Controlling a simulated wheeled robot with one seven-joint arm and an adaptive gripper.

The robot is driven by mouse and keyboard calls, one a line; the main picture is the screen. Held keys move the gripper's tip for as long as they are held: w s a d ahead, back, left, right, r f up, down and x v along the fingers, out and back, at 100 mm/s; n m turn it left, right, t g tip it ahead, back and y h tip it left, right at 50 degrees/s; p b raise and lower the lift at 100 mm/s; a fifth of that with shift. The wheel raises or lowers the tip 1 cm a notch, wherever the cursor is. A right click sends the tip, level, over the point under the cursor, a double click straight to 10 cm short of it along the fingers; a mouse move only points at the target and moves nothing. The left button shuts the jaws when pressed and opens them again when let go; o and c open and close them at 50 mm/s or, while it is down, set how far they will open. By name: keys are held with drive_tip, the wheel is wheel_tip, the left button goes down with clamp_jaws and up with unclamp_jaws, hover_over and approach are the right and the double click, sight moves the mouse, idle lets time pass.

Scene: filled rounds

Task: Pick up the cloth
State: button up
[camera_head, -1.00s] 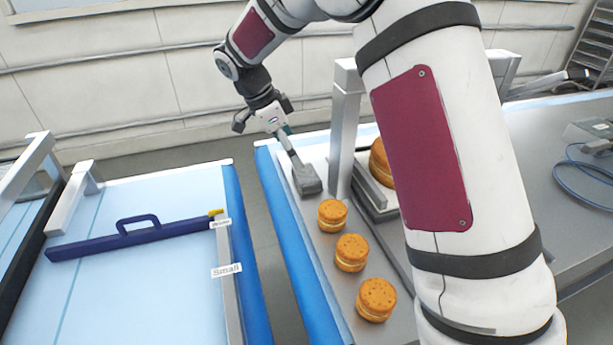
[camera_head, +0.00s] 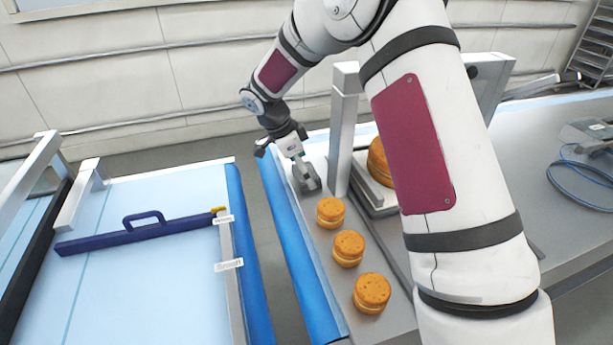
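A small grey item (camera_head: 308,182), which looks like the cloth, lies on the narrow metal table strip behind the round filled biscuits. It is small and partly covered, so its exact shape is unclear. My gripper (camera_head: 296,163) points down from above and to the left, right over the grey item, overlapping its far end in the picture. Dark finger links show on both sides of a pale part, but the fingertips are not clear. I cannot tell whether they touch the item or are open or shut.
Several biscuits stand in a row, the nearest to the item being this one (camera_head: 330,212). A grey post (camera_head: 344,135) rises close to its right. A blue-edged conveyor (camera_head: 120,290) with a dark blue handled bar (camera_head: 140,234) lies left, across a floor gap.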

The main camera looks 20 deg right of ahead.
drive_tip(key=c, duration=0.9)
drive_tip(key=shift+c, duration=0.2)
drive_tip(key=shift+r, duration=0.2)
drive_tip(key=shift+w+r, duration=0.1)
drive_tip(key=shift+r, duration=0.1)
drive_tip(key=b+v, duration=0.1)
drive_tip(key=v, duration=0.2)
drive_tip(key=shift+d, duration=0.2)
drive_tip(key=s+a+b, duration=0.1)
drive_tip(key=s+a, duration=0.2)
drive_tip(key=a, duration=0.3)
drive_tip(key=s+a+r+b, duration=0.1)
drive_tip(key=s+a, duration=0.3)
drive_tip(key=a, duration=0.3)
drive_tip(key=shift+a+r, duration=0.25)
drive_tip(key=shift+a, duration=0.1)
drive_tip(key=shift+s, duration=0.1)
